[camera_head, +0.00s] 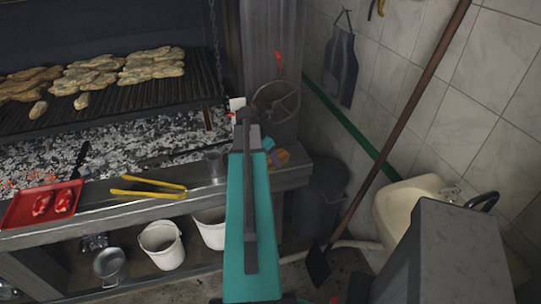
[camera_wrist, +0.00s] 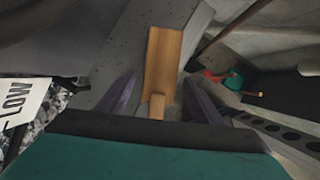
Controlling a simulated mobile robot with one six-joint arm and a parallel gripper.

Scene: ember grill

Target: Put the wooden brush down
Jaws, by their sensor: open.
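The wooden brush (camera_wrist: 164,55) lies on the grey ledge in the wrist view, a flat tan block with a short stub (camera_wrist: 157,106) toward me. My gripper (camera_wrist: 159,82) is open, with one dark finger on each side of the stub. A gap shows between each finger and the wood. In the camera_head view a brown-orange piece of the brush (camera_head: 281,157) shows at the right end of the ledge, beside my teal arm. My arm hides the fingers there.
The steel ledge (camera_head: 110,206) also carries yellow tongs (camera_head: 148,188), a red tray (camera_head: 18,212) and a metal cup (camera_head: 214,163). The grill with meat (camera_head: 130,95) and coals stand behind it. A long-handled tool (camera_head: 400,122) leans at the right, near a sink (camera_head: 392,207).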

